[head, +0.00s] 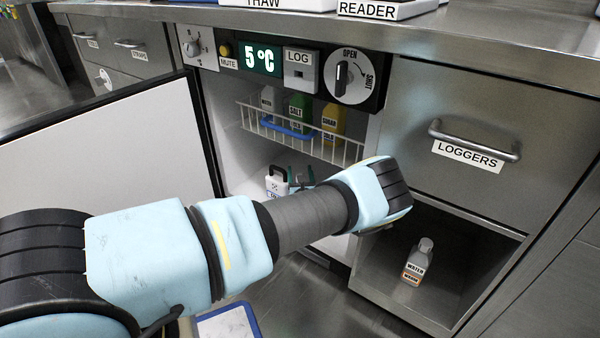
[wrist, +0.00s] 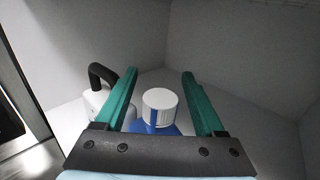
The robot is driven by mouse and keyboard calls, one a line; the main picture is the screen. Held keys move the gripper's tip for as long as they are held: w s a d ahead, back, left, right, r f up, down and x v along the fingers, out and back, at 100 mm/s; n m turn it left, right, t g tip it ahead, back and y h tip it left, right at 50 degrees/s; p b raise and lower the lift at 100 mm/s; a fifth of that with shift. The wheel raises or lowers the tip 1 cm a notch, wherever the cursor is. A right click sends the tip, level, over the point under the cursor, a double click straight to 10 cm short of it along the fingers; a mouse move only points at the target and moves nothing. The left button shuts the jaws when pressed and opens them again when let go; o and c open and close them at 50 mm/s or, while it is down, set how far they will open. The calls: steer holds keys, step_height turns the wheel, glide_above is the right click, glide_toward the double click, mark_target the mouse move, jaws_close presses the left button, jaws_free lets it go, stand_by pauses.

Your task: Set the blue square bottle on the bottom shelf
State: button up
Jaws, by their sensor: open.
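In the wrist view a blue bottle (wrist: 172,130) with a white ribbed cap (wrist: 159,98) stands between the two green fingers of my gripper (wrist: 160,85). The fingers are open, with a gap on each side of the cap. The bottle's lower part is hidden by the gripper's palm, so its square shape does not show. In the head view my gripper's fingers (head: 302,175) reach into the lower part of the open fridge, below the wire basket (head: 312,146). The blue bottle is not clearly visible there, behind my arm.
A white container (wrist: 98,101) with a black handle stands left of the fingers. The basket above holds several bottles, including green (head: 298,108) and yellow (head: 333,118) ones. The open fridge door (head: 110,150) is at left. A grey bottle (head: 417,262) stands in an open compartment at right.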

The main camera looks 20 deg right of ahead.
steer(key=p+v, duration=0.3)
steer(key=v, duration=0.8)
steer(key=shift+s+a+p, duration=0.15)
steer(key=shift+s+p, duration=0.2)
steer(key=shift+s, duration=0.1)
